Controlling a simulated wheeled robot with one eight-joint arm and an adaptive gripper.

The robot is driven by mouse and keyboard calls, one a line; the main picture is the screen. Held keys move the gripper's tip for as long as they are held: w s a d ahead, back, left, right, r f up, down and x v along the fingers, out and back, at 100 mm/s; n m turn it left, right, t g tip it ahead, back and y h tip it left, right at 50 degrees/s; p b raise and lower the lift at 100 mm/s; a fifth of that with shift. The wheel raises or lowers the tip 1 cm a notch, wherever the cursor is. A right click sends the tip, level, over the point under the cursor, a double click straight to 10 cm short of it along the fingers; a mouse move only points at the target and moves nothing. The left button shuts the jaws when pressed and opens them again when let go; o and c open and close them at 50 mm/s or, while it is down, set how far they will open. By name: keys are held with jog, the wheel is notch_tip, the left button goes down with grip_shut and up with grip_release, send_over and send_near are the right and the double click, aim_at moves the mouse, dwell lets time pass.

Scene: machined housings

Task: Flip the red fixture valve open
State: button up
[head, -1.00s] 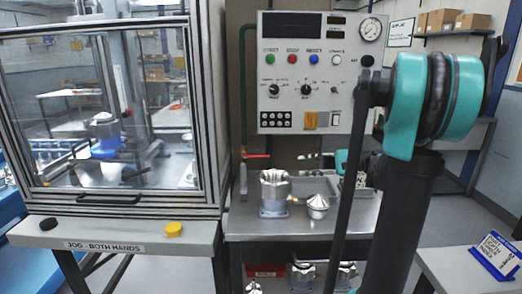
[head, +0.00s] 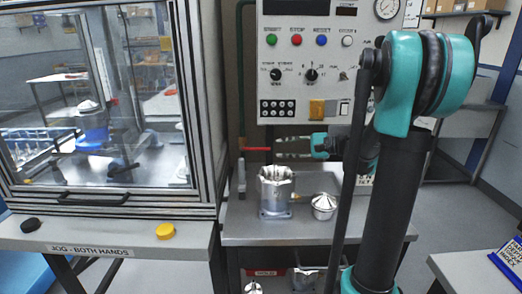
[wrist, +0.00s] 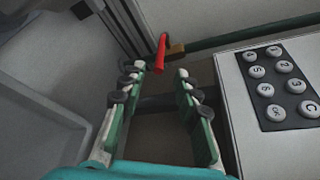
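The red valve handle (head: 257,149) sticks out sideways at the left of the control panel, on a dark green vertical pipe (head: 240,85). In the wrist view the red handle (wrist: 161,52) shows beside a brass-coloured fitting (wrist: 176,49), just past the fingertips. My gripper (head: 283,147) is to the right of the handle in the head view, fingers pointing left at it. In the wrist view my gripper (wrist: 155,80) is open, with a wide empty gap. The handle lies in line with that gap, close to the left fingertip; I cannot tell whether they touch.
The control panel (head: 310,60) stands just above my gripper; its keypad (wrist: 280,84) is close at right in the wrist view. A glazed enclosure (head: 200,110) stands left.

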aim_at(266, 149)
jog(key=x, duration=0.9)
jog(key=shift+a, duration=0.15)
grip_shut()
